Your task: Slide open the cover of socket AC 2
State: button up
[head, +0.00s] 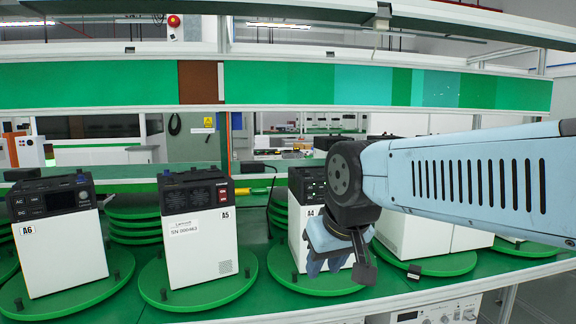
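Several white devices with black tops stand on green turntables. The one marked A6 (62,258) is at the left, with small AC and DC labels on its black top part (53,197). The one marked A5 (198,246) is left of centre. The one marked A4 (297,238) is near the middle, partly behind my arm. I cannot make out a socket marked AC 2 or its cover on any of them. My gripper (345,262) hangs in front of A4, pointing down. Its fingers are partly hidden and I see nothing clearly held.
The green turntables (198,293) stand close together along the green bench (130,263). Another white device (465,238) stands right of A4, behind my arm. Shelves cross above the bench. A red button (173,21) is at the upper left. A bench instrument (430,314) shows below the bench edge.

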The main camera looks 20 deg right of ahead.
aim_at(300, 210)
jog(key=u, duration=0.05)
jog(key=i, duration=1.25)
jog(key=z, duration=0.45)
